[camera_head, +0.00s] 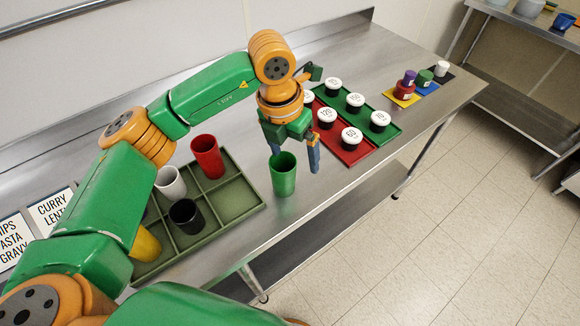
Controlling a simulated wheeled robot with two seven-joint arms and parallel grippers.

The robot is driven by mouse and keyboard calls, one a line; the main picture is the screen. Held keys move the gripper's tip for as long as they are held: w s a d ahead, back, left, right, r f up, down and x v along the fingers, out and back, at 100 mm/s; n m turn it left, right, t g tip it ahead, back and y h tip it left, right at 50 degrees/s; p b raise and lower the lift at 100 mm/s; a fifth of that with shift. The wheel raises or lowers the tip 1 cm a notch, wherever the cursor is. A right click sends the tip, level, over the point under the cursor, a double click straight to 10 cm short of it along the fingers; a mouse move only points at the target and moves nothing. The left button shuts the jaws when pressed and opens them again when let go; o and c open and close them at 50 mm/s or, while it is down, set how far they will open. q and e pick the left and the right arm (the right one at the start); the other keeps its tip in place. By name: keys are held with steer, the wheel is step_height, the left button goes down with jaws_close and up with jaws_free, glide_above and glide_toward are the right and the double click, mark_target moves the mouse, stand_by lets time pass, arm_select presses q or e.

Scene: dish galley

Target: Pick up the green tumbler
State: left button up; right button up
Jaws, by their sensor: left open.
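The green tumbler (284,176) stands upright on the steel counter, just right of the green divided tray (232,204). My left gripper (295,162) points down above and behind the tumbler. Its jaws are open, with one blue finger close to the tumbler's rim and the other to its right. From this view I cannot tell whether a finger touches the tumbler. My right gripper is not in view.
In the divided tray stand a red tumbler (207,157), a white one (171,183), a black one (187,216) and a yellow one (146,243). White-lidded jars stand on a red mat (358,154) and a green mat (387,133) to the right. The counter's front edge is close to the tumbler.

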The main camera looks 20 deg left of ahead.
mark_target(284, 170)
arm_select(q)
steer(key=shift+w+a+f+y, duration=0.1)
steer(key=shift+a+f+y, duration=0.15)
steer(key=shift+a+f, duration=0.25)
steer(key=shift+w+a+f+y, duration=0.1)
steer(key=shift+a+f+y, duration=0.15)
steer(key=shift+a, duration=0.3)
steer(key=shift+s+a+r, duration=0.1)
steer(key=shift+a+r, duration=0.1)
step_height(284, 170, down, 3)
steer(key=p, duration=0.3)
steer(key=shift+s+d+r, duration=0.1)
steer(key=shift+d+r, duration=0.05)
steer(key=shift+r, duration=0.05)
steer(key=f, duration=0.1)
steer(key=f+p, duration=0.1)
steer(key=f, duration=0.1)
steer(key=shift+w+f, duration=0.2)
steer(key=shift+w, duration=0.2)
steer(key=shift+f, duration=0.3)
steer(key=c, duration=1.4)
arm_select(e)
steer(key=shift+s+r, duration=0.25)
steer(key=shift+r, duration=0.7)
